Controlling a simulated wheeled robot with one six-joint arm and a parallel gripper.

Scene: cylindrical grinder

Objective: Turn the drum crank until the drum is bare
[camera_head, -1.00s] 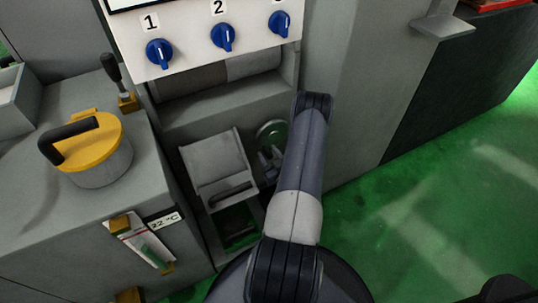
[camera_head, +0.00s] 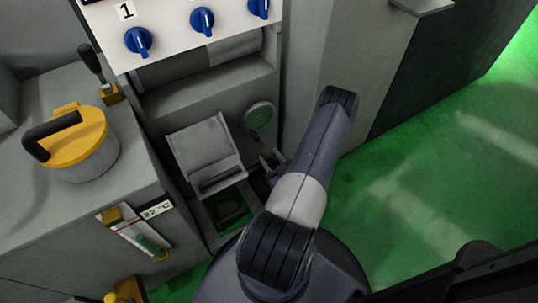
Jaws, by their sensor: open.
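A round pale green disc (camera_head: 260,117) is on the grey machine front, right of a hinged grey flap. It may be the drum crank, but I cannot make out a handle. My gripper (camera_head: 271,166) is just below and slightly right of it, apart from it in the picture. Its small dark fingers are open, with nothing visible between them; my forearm partly hides the area. A grey cylinder (camera_head: 236,47), probably the drum, lies in the slot under the knobs. Its right part looks lighter than its left; I cannot tell whether something covers it.
Blue knobs (camera_head: 202,20) sit on the white panel above. The grey flap (camera_head: 203,147) stands over an open bin (camera_head: 229,211). A yellow-lidded pot (camera_head: 84,147) and a small lever (camera_head: 97,74) are on the left cabinet. Green floor (camera_head: 420,190) is clear at right.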

